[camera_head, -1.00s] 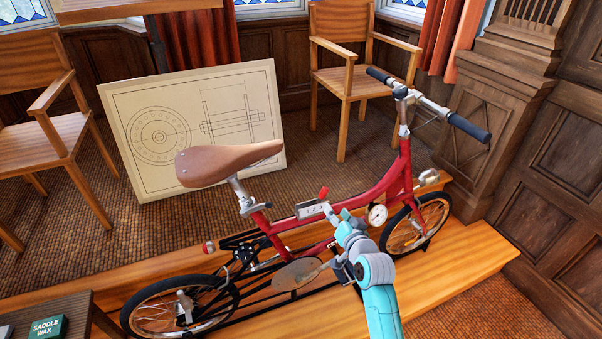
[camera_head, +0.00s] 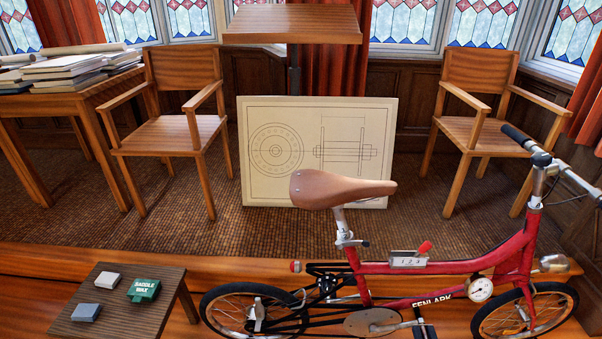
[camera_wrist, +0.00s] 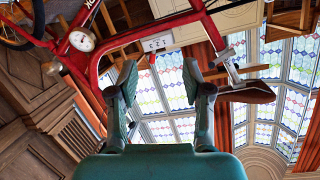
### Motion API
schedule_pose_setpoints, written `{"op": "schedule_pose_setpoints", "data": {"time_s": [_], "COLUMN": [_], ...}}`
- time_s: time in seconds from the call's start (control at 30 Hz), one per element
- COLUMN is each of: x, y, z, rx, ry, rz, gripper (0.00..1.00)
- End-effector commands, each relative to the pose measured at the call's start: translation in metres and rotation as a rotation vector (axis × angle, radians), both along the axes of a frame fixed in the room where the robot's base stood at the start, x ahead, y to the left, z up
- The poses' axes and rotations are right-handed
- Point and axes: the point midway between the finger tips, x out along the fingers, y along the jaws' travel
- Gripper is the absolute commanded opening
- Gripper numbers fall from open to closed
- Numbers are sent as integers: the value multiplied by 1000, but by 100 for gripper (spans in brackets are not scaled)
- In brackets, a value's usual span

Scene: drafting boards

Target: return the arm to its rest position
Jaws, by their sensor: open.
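My gripper (camera_wrist: 160,85) shows in the wrist view with its two fingers spread apart and nothing between them. The arm and gripper are out of the head view. Beyond the fingers in the wrist view is the red bicycle (camera_wrist: 107,62), seen tilted, with its white 1-2-3 selector box (camera_wrist: 157,43) between the fingertips in the picture. A white dial (camera_wrist: 82,40) is at upper left. In the head view the red bicycle (camera_head: 450,273) stands upright at lower right, with its brown saddle (camera_head: 340,189) and the selector box with a red lever (camera_head: 408,259).
A low dark table (camera_head: 120,320) at lower left holds a green saddle wax tin (camera_head: 144,290) and two small blocks. A drawing board (camera_head: 255,190) leans behind the bicycle. Wooden chairs (camera_head: 175,135) (camera_head: 480,130) stand on either side. Carpet (camera_head: 200,228) lies open between.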

Motion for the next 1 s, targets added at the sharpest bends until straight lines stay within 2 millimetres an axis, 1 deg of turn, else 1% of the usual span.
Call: {"op": "schedule_pose_setpoints", "data": {"time_s": [0.03, 0.2, 0.27, 0.4, 0.47, 0.6, 0.7, 0.8, 0.9, 1.0], "x": [-21, -77, -97, -140, -157, -195, -218, -235, -245, -251], "y": [7, 23, 28, 38, 42, 49, 53, 56, 58, 58], "z": [-2, 4, 8, 22, 29, 49, 64, 78, 88, 93], "rx": [-13, -65, -83, -126, -145, -187, -218, -239, -256, -265], "ry": [10, 26, 31, 40, 44, 52, 56, 57, 57, 57], "rz": [10, 40, 53, 84, 98, 134, 159, 180, 194, 203], "gripper": [50, 50, 50, 50, 50, 50, 50, 50, 50, 50]}}
